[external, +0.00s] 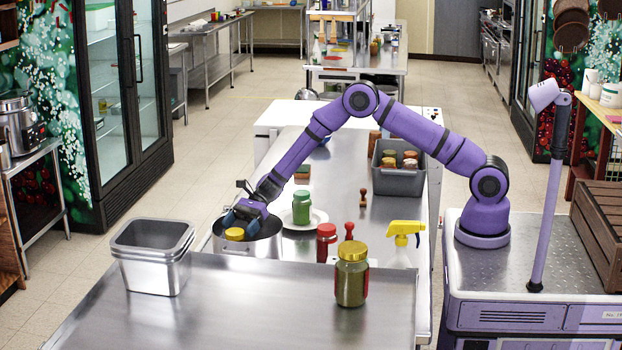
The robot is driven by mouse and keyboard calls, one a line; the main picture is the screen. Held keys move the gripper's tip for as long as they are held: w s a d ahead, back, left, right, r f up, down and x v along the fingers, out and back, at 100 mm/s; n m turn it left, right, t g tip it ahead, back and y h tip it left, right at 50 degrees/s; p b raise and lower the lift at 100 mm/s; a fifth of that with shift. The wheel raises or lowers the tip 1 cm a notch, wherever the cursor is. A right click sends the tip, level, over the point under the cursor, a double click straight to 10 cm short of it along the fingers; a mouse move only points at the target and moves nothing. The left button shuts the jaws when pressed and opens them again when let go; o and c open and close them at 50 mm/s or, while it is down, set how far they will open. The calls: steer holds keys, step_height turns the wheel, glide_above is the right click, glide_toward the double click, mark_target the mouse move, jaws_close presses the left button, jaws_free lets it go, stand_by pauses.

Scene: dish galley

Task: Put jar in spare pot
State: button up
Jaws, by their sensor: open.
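A wide metal pot (268,246) stands on the steel counter, partly hidden behind the front table's edge. A jar with a yellow lid (235,234) is inside the pot, at its left side; only its top shows. My gripper (241,221) reaches down over the pot, with its dark fingers open just above and beside the yellow lid. I cannot tell whether a finger touches the lid. Another, larger jar with a yellow lid and greenish contents (351,280) stands upright on the front table, away from my gripper.
A green jar (303,209) stands on a white plate (319,216) right of the pot. A red jar (326,241) and a yellow-headed spray bottle (402,246) stand further right. Nested metal bins (152,268) sit on the front table. A grey crate (398,182) holds several jars behind.

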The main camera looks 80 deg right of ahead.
steer(key=shift+v, duration=1.15)
steer(key=s+r+n+g+h, duration=0.1)
steer(key=s+r+n, duration=0.4)
steer(key=r, duration=0.5)
steer(key=s+r+n+g+h, duration=0.1)
steer(key=s+r+n+h, duration=0.1)
steer(key=s+r, duration=0.7)
steer(key=s+d+r+n+h, duration=0.1)
steer(key=s+r+n+h, duration=0.2)
steer(key=s+r+n, duration=0.55)
steer(key=s+d+r+n+h, duration=0.1)
steer(key=s+d+n+h, duration=0.1)
steer(key=s, duration=0.9)
steer(key=s+d+r+n+t+h, duration=0.1)
steer(key=s+d, duration=0.4)
steer(key=s, duration=0.5)
steer(key=s+d+r+n+t+h, duration=0.1)
steer(key=s+d+n+h, duration=0.2)
steer(key=s, duration=0.8)
steer(key=shift+s+d+r+n+h, duration=0.2)
steer(key=shift+s+n+h, duration=0.15)
steer(key=shift+n, duration=0.2)
